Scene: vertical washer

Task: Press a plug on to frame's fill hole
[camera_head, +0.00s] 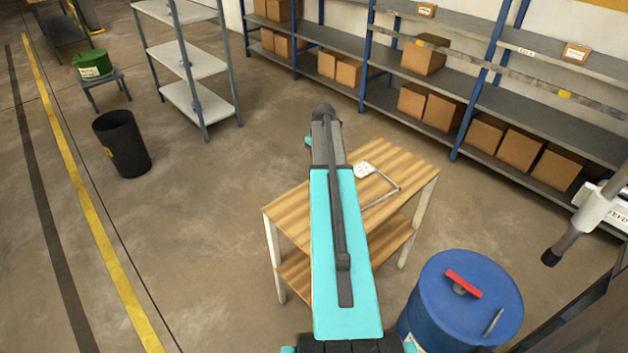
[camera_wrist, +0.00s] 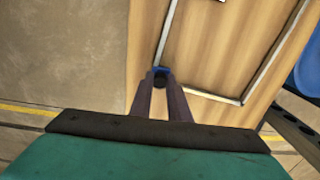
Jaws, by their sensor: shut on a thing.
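In the wrist view my gripper (camera_wrist: 160,76) is shut on a small dark, round plug (camera_wrist: 160,83) with a blue edge behind it. It is over the wooden table, beside the corner of a thin pale frame (camera_wrist: 212,97). I cannot tell the plug's height above the table or whether it touches the frame. In the head view the frame (camera_head: 384,198) lies on the table (camera_head: 412,170), with a white plate (camera_head: 364,170) at its back. My arm covers its left part and hides my gripper. I cannot make out the fill hole.
A blue barrel (camera_head: 440,285) with a red handle (camera_head: 463,284) on its lid stands right of the table. Shelves with cardboard boxes (camera_head: 428,107) line the back. A black bin (camera_head: 122,145) stands at left. The floor between bin and table is clear.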

